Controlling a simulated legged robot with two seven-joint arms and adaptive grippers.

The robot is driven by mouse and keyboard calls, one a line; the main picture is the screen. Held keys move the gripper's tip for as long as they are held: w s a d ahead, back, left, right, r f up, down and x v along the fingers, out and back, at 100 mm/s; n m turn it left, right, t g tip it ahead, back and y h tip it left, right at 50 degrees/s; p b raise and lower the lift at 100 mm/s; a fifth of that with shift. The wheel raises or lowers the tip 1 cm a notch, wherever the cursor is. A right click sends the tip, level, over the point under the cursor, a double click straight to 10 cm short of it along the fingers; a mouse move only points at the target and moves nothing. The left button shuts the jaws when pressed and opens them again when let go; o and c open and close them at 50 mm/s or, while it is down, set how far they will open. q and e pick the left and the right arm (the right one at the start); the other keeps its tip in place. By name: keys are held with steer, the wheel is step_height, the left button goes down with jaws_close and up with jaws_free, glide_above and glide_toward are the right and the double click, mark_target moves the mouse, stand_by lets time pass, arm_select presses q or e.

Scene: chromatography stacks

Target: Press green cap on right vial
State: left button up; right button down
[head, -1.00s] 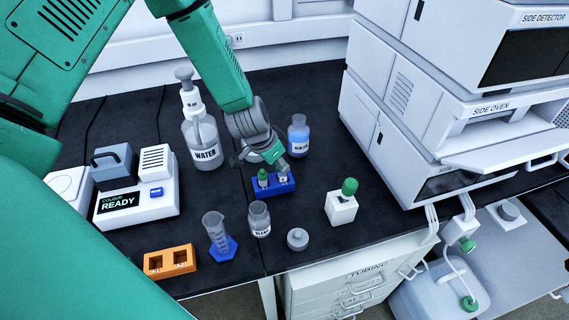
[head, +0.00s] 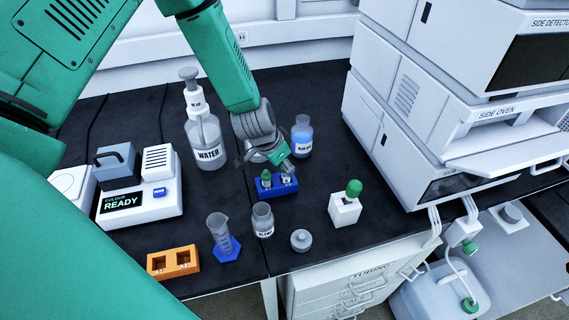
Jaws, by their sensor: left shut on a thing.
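A blue rack (head: 278,191) stands on the dark bench and holds two vials side by side. The left vial (head: 266,176) has a green cap on it. The right vial (head: 288,180) looks pale at the top, with no green cap visible. My left gripper (head: 287,170) reaches down from above and is shut on the right vial, hiding part of it. A loose-looking green cap (head: 353,187) sits on a white block (head: 345,210) to the right of the rack. My right gripper is not in view.
A water bottle (head: 208,150) and a blue-liquid bottle (head: 302,138) stand behind the rack. White instrument stacks (head: 425,150) rise at right.

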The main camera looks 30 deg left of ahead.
arm_select(q)
steer(key=shift+d+r, duration=0.1)
steer(key=shift+d, duration=0.25)
steer(key=shift+d+r, duration=0.1)
steer(key=shift+d, duration=0.25)
steer(key=shift+a+f, duration=0.2)
steer(key=shift+a, duration=0.3)
steer(key=shift+a+f, duration=0.2)
steer(key=shift+a, duration=0.25)
steer(key=shift+d, duration=0.25)
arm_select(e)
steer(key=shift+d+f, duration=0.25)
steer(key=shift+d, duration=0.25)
arm_select(q)
steer(key=shift+a, duration=0.35)
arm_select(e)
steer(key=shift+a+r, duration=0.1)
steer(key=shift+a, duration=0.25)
arm_select(q)
steer(key=shift+d, duration=0.1)
steer(key=shift+d+r, duration=0.1)
steer(key=shift+d, duration=0.45)
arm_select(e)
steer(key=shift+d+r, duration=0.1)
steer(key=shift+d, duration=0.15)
arm_select(q)
steer(key=shift+a, duration=0.15)
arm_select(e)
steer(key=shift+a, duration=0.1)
